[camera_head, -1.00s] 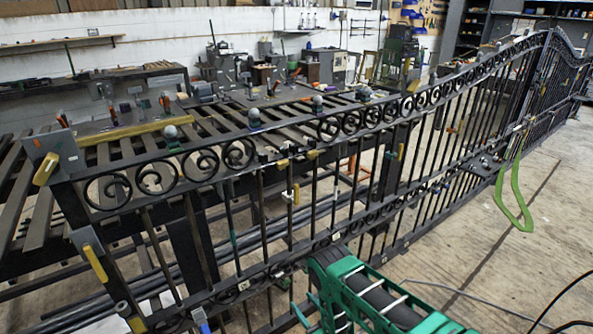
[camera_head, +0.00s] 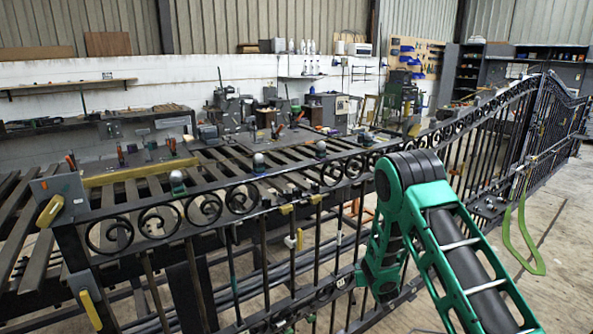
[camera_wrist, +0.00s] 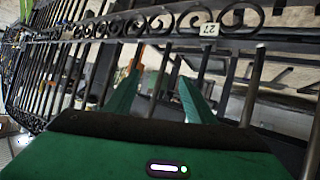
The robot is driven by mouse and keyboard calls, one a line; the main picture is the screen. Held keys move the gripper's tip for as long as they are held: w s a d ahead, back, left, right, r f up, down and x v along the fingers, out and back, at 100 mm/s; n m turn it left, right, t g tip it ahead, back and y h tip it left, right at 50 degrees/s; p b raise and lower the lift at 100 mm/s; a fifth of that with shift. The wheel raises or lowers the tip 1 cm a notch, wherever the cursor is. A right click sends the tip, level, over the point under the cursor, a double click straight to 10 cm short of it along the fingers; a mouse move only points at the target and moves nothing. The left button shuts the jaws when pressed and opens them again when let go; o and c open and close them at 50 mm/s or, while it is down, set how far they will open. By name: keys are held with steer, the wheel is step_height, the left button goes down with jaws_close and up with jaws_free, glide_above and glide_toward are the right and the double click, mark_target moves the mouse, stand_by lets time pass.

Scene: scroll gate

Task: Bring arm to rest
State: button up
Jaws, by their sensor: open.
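My gripper (camera_wrist: 160,88) shows in the wrist view as two green fingers spread apart, with nothing held between them. Beyond the fingers are dark bars and a scroll rail of the gate, which also carries a small tag reading 27 (camera_wrist: 209,29). In the head view my green and black arm is raised at the lower right, in front of the scroll gate (camera_head: 210,207). The arm hides part of the gate's middle. I cannot tell from these views whether the arm touches the gate.
The gate runs from the left foreground to the far right. A slatted table (camera_head: 140,190) with clamps stands behind it. A green strap (camera_head: 524,235) hangs from the gate at the right. Open concrete floor (camera_head: 560,280) lies at the right.

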steer(key=s+d+r+m+g+h, duration=0.2)
steer(key=s+d+r, duration=0.1)
steer(key=d+r, duration=0.5)
steer(key=s+d+r+m+g, duration=0.1)
steer(key=s+d+r+g, duration=0.1)
steer(key=s+d+r, duration=0.3)
steer(key=s+d+r+m+g, duration=0.1)
steer(key=s+d+r, duration=0.15)
steer(key=s, duration=0.45)
steer(key=s+d+r+m+g, duration=0.1)
steer(key=s+d+r+g, duration=0.15)
steer(key=s+r, duration=0.35)
steer(key=s+a+r+g+y, duration=0.1)
steer(key=s+r, duration=0.1)
steer(key=s, duration=1)
steer(key=s+a+r+m+g+y, duration=0.1)
steer(key=s+r+g, duration=0.1)
steer(key=s, duration=1)
steer(key=s+a+r+m+g+y, duration=0.1)
steer(key=s+r+g, duration=0.1)
steer(key=s, duration=1)
steer(key=shift+a+r, duration=0.35)
steer(key=shift+r, duration=0.3)
steer(key=shift+w, duration=0.1)
steer(key=shift+w+f, duration=0.25)
steer(key=shift+w, duration=0.35)
